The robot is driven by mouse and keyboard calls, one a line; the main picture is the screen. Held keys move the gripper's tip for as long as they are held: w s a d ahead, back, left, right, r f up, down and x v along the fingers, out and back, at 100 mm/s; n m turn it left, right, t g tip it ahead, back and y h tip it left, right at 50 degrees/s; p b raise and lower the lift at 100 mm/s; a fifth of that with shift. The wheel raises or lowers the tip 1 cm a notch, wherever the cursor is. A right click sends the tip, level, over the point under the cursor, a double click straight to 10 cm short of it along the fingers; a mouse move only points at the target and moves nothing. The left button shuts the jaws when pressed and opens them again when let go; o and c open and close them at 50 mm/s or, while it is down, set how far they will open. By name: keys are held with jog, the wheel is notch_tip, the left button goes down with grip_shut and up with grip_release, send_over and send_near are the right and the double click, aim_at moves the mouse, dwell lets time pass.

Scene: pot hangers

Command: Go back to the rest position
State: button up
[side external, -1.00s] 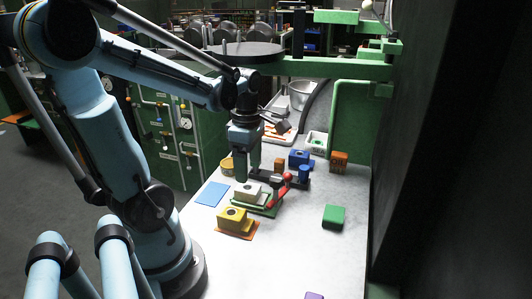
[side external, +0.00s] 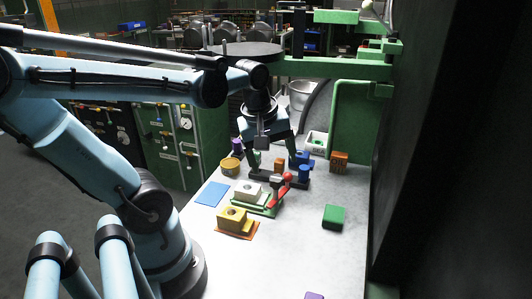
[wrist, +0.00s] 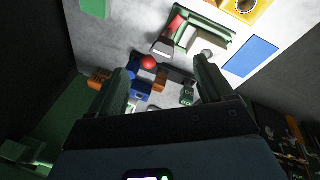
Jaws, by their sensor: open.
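My gripper (side external: 272,158) is open and empty, pointing down over the back part of the white worktop. In the wrist view its two fingers (wrist: 163,78) are spread wide with nothing gripped between them. Below and in front of it stands a black fixture (side external: 268,178) with a blue cylinder (side external: 304,173) at its right end. Whether the fingertips touch anything behind the fixture cannot be told.
A yellow block (side external: 232,217), a blue sheet (side external: 211,194), a green block (side external: 333,216) and an orange-brown block (side external: 339,161) lie around the worktop. A white bin (side external: 316,143) and a green post structure (side external: 350,125) stand behind.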

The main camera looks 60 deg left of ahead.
jog(key=w+d+m+t+h, duration=0.1)
jog(key=d+m+t, duration=0.3)
jog(key=d+m, duration=0.4)
jog(key=w+m, duration=0.1)
jog(key=m, duration=0.6)
jog(key=shift+r, duration=0.1)
jog(key=shift+c, duration=0.2)
